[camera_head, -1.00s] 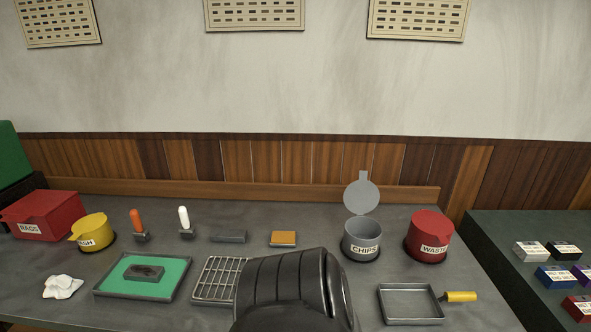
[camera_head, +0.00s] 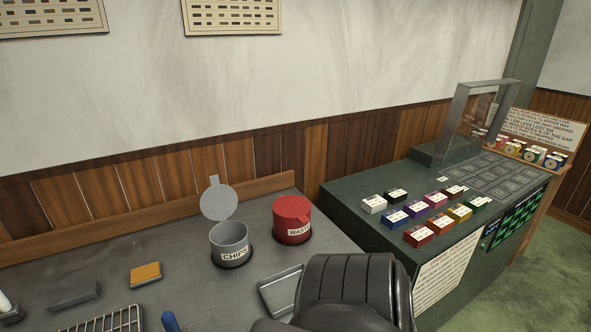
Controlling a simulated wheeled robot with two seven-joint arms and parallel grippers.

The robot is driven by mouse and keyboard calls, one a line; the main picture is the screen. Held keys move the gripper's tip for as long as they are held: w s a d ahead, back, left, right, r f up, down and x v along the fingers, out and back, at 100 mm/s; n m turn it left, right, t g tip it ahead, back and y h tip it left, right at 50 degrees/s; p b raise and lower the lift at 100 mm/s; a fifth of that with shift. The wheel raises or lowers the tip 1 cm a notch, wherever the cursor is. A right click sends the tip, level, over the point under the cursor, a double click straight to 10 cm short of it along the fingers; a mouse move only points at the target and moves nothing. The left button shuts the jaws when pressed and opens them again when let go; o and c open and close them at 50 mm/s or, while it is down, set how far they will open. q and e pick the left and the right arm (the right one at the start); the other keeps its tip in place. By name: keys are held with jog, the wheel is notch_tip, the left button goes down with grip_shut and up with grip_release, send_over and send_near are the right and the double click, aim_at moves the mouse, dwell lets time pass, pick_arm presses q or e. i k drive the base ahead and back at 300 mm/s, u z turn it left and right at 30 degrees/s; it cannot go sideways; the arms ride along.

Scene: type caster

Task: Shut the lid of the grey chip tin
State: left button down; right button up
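The grey chip tin (camera_head: 230,240) stands on the grey bench, left of the middle of the head view, with a CHIPS label on its front. Its round grey lid (camera_head: 218,203) stands up at the back of the rim, with its tab pointing upward, so the tin is open. I cannot make out anything inside it. Neither of my grippers is in view. A black ribbed part of my own arm covers the bottom middle-right of the view, to the right of the tin and apart from it.
A red WASTE tin (camera_head: 292,218) stands just right of the chip tin, its lid down. A metal tray (camera_head: 280,291) lies in front, partly hidden by my arm. An orange-topped block (camera_head: 145,273), wire rack (camera_head: 105,322) and blue handle (camera_head: 170,322) are left. A dark counter with coloured boxes stands right.

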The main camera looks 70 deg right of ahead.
aim_at(219, 202)
jog(key=z, duration=2.2)
